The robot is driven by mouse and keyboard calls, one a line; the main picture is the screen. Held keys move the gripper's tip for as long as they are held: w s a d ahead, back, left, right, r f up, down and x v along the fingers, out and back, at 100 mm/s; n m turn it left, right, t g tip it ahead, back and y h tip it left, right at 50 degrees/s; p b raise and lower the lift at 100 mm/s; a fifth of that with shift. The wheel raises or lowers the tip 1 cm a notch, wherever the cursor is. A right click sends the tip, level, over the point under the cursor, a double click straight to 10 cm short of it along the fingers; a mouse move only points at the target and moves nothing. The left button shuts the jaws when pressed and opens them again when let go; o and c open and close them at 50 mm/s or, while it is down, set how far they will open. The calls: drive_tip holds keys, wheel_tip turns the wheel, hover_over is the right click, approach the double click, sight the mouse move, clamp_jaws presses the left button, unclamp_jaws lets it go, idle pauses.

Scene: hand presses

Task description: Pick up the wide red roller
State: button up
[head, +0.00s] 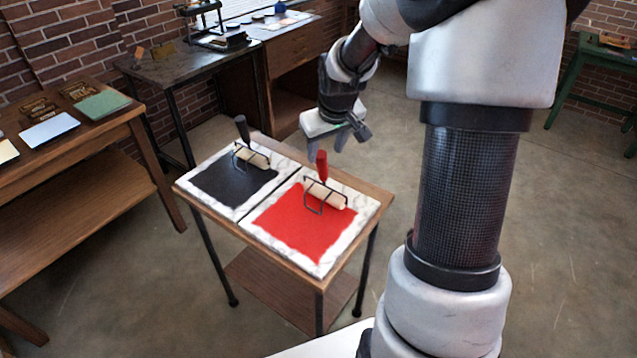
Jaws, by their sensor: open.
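The roller with the red handle (321,166) lies on the red-inked slab (330,267) on the small wooden table. Its drum is cream-coloured and wide, in a dark wire frame, and its handle points up and away from me. My gripper (337,146) hangs in the air above and behind this roller, close to its handle in the picture. It is open and empty, and it looks apart from the handle. A second roller with a black handle (242,129) lies on the black-inked slab (191,202) to the left.
The small table (386,197) has a lower shelf. A wooden bench (87,137) with coloured sheets stands at left. A dark table (160,72) with a press and a drawer cabinet (292,51) stand behind. My arm fills the right side. Floor right of the small table is clear.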

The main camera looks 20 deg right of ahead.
sight(322, 156)
drive_tip(key=shift+a+x, duration=0.15)
drive_tip(key=shift+x, duration=1.35)
drive_tip(key=shift+a+x, duration=0.1)
drive_tip(key=shift+x, duration=1.4)
drive_tip(key=shift+w+r, duration=0.1)
drive_tip(key=shift+w, duration=0.05)
drive_tip(key=c, duration=1)
